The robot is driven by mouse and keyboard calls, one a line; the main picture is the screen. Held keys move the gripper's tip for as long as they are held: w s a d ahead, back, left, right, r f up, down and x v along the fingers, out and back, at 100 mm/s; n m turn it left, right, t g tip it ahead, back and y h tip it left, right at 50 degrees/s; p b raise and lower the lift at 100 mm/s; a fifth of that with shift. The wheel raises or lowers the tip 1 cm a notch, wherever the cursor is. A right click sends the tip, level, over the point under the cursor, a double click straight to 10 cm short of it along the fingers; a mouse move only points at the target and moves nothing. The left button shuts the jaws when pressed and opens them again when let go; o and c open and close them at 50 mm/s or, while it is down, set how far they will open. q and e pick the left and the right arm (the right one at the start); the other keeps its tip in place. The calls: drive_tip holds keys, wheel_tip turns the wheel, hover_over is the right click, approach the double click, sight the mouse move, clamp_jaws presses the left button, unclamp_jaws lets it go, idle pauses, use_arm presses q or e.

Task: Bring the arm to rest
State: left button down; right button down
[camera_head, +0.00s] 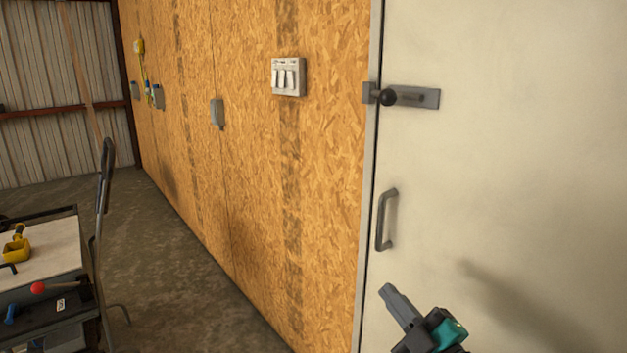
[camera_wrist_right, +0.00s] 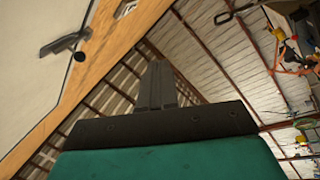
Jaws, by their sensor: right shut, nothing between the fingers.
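My right gripper (camera_head: 387,291) shows at the bottom right of the head view, in front of the pale door (camera_head: 500,150). Its fingers are shut with nothing between them, pointing up and to the left. In the right wrist view the closed fingers (camera_wrist_right: 157,70) stand up in the middle, clear of any object. My left gripper is in neither view.
The door has a grey handle (camera_head: 386,220) and a sliding bolt (camera_head: 405,97). A chipboard wall (camera_head: 245,170) with a switch panel (camera_head: 287,77) is left of it. A cart (camera_head: 50,255) with tools stands at the lower left. Concrete floor (camera_head: 165,270) lies between.

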drive_tip(key=s+d+f+m+g+h+p, duration=0.1)
drive_tip(key=s+d+f+m+g+h, duration=0.1)
drive_tip(key=s+f+m, duration=0.4)
drive_tip(key=s+d+f+m+g+h, duration=0.2)
drive_tip(key=s+f+m+g+h, duration=0.3)
drive_tip(key=s+f, duration=0.8)
wheel_tip(320, 180, down, 5)
drive_tip(key=m+h, duration=0.1)
drive_tip(key=m, duration=0.1)
drive_tip(key=shift+s+d+m+p, duration=0.3)
drive_tip(key=shift+s+d+p, duration=0.05)
drive_tip(key=shift+s+p, duration=0.05)
drive_tip(key=shift+r, duration=0.1)
